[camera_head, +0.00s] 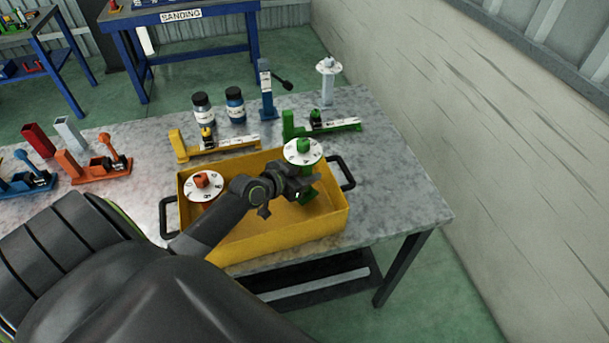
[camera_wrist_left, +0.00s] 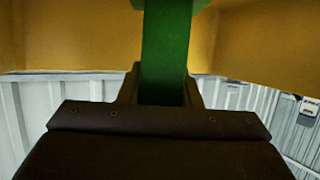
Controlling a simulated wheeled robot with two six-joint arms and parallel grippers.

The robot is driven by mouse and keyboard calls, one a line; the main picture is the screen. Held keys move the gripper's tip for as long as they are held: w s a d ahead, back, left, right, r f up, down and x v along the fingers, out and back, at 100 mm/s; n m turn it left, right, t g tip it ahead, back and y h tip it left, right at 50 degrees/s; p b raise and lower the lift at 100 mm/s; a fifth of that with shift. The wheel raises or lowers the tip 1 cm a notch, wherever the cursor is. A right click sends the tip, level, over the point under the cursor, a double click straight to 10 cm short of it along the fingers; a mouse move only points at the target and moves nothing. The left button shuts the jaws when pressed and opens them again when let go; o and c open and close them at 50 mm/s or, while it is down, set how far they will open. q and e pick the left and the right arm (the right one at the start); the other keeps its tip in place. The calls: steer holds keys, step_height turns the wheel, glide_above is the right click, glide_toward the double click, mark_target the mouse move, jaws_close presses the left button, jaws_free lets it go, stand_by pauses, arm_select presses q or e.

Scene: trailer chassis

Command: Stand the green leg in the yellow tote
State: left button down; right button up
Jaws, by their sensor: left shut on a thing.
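The green leg (camera_head: 303,149) is upright, with a white disc and green knob at its top. My left gripper (camera_head: 303,184) is shut on its green shaft, over the right part of the yellow tote (camera_head: 284,246). The green shaft (camera_wrist_left: 166,50) also shows between the fingers (camera_wrist_left: 165,85) in the left wrist view, with yellow tote walls (camera_wrist_left: 255,45) around it. I cannot tell whether the leg's foot touches the tote floor. A red-orange leg (camera_head: 204,184) with a white disc stands in the tote's left part. My right gripper is not in view.
More coloured parts lie left. The table (camera_head: 405,195) is bare to the right.

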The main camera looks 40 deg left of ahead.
arm_select(q)
steer(key=shift+f, duration=1.45)
steer(key=shift+f+b, duration=0.15)
steer(key=shift+b, duration=0.15)
steer(key=c, duration=1)
jaws_free()
steer(key=shift+c, duration=0.2)
steer(key=shift+s, duration=0.15)
steer(key=v, duration=1.1)
steer(key=shift+s+r, duration=0.3)
steer(key=shift+r, duration=0.1)
steer(key=shift+a, duration=0.1)
